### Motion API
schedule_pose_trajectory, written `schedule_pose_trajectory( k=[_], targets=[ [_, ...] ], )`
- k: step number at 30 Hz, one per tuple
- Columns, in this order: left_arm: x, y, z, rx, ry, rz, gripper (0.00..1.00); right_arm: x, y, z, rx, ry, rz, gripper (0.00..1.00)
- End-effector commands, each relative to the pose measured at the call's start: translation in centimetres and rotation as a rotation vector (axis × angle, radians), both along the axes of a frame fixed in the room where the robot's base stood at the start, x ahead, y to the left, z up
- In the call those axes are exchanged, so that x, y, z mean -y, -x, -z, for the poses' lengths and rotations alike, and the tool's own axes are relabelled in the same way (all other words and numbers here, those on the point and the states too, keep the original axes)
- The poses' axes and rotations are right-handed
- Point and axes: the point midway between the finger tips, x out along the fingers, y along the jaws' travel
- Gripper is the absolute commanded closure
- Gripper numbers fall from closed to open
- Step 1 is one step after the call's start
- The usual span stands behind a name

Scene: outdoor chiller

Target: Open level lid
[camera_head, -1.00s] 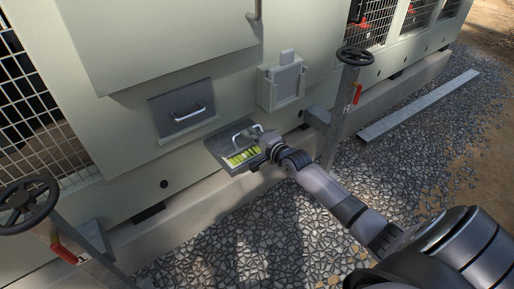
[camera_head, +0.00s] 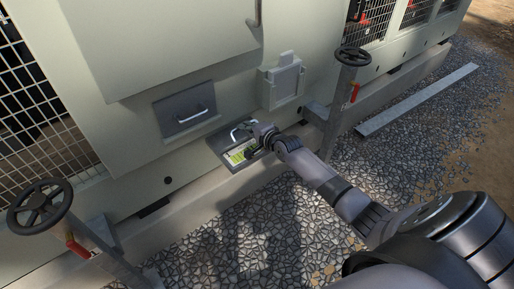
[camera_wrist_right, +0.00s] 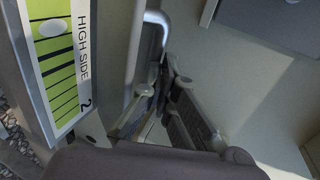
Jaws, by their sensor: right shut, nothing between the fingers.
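The lower level lid (camera_head: 216,146) is a grey panel standing out low on the chiller wall, with its metal handle (camera_head: 238,131) and a yellow-green level label (camera_head: 238,155). In the right wrist view the label (camera_wrist_right: 62,60) reads "HIGH SIDE 2", and the bright handle (camera_wrist_right: 152,18) runs beside it. My right gripper (camera_head: 257,139) is at the lid, close to the handle. Its fingers (camera_wrist_right: 163,82) are shut with nothing between them, just beside the handle; whether they touch it I cannot tell. My left gripper is out of view.
A second grey panel with a handle (camera_head: 188,112) is up and left on the wall. A square box (camera_head: 285,84) is to the right. Handwheels on posts stand at left (camera_head: 40,206) and right (camera_head: 354,56). Gravel (camera_head: 260,225) lies in front of the concrete base.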

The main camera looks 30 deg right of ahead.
Motion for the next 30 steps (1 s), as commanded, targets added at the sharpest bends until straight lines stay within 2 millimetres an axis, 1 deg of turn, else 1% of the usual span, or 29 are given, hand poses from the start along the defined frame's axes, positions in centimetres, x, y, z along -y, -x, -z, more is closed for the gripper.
schedule_pose_trajectory(
  k=[3,9,18,30],
  targets=[
    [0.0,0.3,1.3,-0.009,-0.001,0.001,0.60,-0.1,-0.6,-0.4,0.001,-0.001,0.000,1.00],
    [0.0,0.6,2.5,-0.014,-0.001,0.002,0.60,-0.1,-1.7,-0.5,0.002,-0.001,0.000,1.00],
    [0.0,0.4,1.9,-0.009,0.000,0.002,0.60,-0.2,-3.0,-0.5,0.001,0.000,0.000,1.00],
    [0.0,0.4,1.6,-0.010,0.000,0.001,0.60,-0.3,-3.4,-0.5,0.000,0.000,0.000,1.00]
  ],
)
